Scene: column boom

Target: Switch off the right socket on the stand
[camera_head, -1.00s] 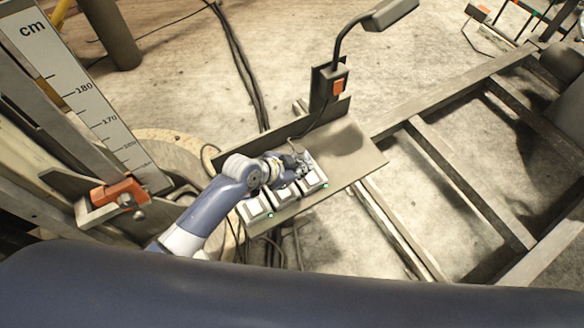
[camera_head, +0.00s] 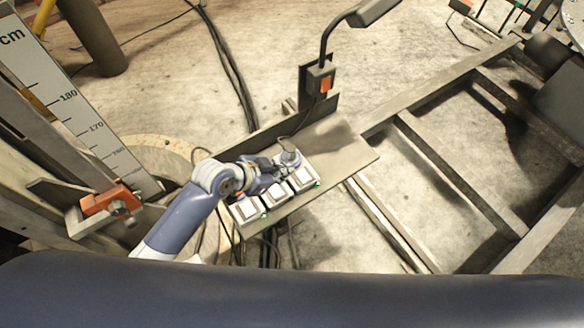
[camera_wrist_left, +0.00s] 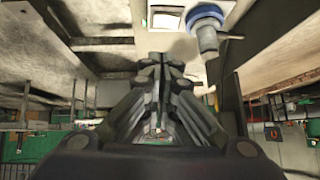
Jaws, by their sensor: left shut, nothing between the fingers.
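The stand is a dark metal tray (camera_head: 345,150) bearing a row of three white sockets with square faces. The right socket (camera_head: 301,179) has a green light lit at its front corner. The middle socket (camera_head: 275,193) is beside it; its light is unclear. The left socket (camera_head: 247,210) also shows a green light. My left gripper (camera_head: 282,165) is shut and empty, just behind the right and middle sockets; I cannot tell if it touches them. In the left wrist view, a white socket face lies beyond the shut fingers (camera_wrist_left: 160,65), with a blue-ended plug (camera_wrist_left: 205,28) to the right.
A black lamp (camera_head: 325,45) with an orange switch (camera_head: 325,84) rises behind the tray. A metal frame (camera_head: 440,160) extends right. A measuring scale (camera_head: 90,120) and orange clamp (camera_head: 108,200) stand left. Dark cables run across the floor.

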